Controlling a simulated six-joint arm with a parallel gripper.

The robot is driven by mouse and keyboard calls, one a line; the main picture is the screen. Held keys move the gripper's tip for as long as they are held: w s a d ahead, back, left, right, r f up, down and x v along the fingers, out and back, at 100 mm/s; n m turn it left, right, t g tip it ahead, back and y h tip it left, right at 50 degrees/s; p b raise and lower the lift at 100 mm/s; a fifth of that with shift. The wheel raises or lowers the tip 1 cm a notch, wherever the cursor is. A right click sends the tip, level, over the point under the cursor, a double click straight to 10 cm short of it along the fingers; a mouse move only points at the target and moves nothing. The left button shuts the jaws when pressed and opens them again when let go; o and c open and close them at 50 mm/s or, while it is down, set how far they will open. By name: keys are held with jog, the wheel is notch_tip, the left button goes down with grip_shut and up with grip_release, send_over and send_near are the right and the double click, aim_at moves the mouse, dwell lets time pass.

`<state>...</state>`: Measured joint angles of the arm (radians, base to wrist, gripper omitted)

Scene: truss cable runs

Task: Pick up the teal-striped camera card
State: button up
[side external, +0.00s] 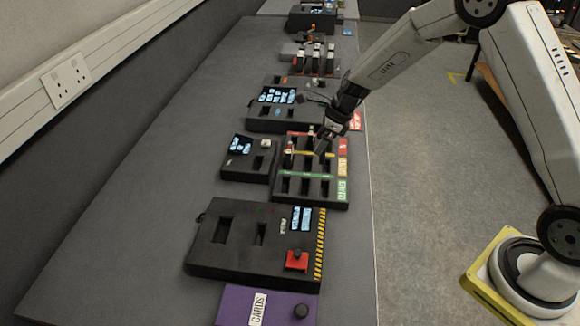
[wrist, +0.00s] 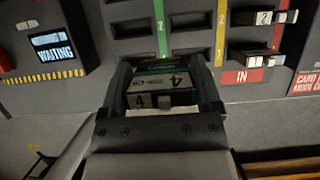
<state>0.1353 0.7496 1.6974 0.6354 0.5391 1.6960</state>
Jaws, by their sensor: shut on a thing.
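The teal-striped card (wrist: 160,88) shows in the wrist view as a pale-labelled block marked 4, with a dark teal band. It sits between the two fingers of my gripper (wrist: 162,76), which is shut on it. In the side external view my gripper (side external: 324,142) points down over the rear part of the black slotted rack (side external: 310,203). The card is too small there to tell clearly. The rack, with green, yellow and red strips, lies just beyond the fingers in the wrist view (wrist: 190,46). I cannot tell whether the card's lower end is clear of the rack.
Two other cards (wrist: 265,17) (wrist: 258,58) sit in the rack's red-strip side. A black box with a red button (side external: 296,260) and a purple CARDS box (side external: 260,306) are nearer. The bench's left side is clear.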

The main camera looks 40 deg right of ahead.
jog(key=s+r, duration=0.3)
jog(key=s, duration=0.5)
jog(key=shift+r, duration=0.2)
jog(key=shift+a, duration=0.15)
jog(key=a, duration=2.5)
jog(key=shift+a+f, duration=0.2)
jog(key=shift+a, duration=0.1)
jog(key=shift+f, duration=0.15)
jog(key=shift+f, duration=2.9)
jog(key=shift+f, duration=1.05)
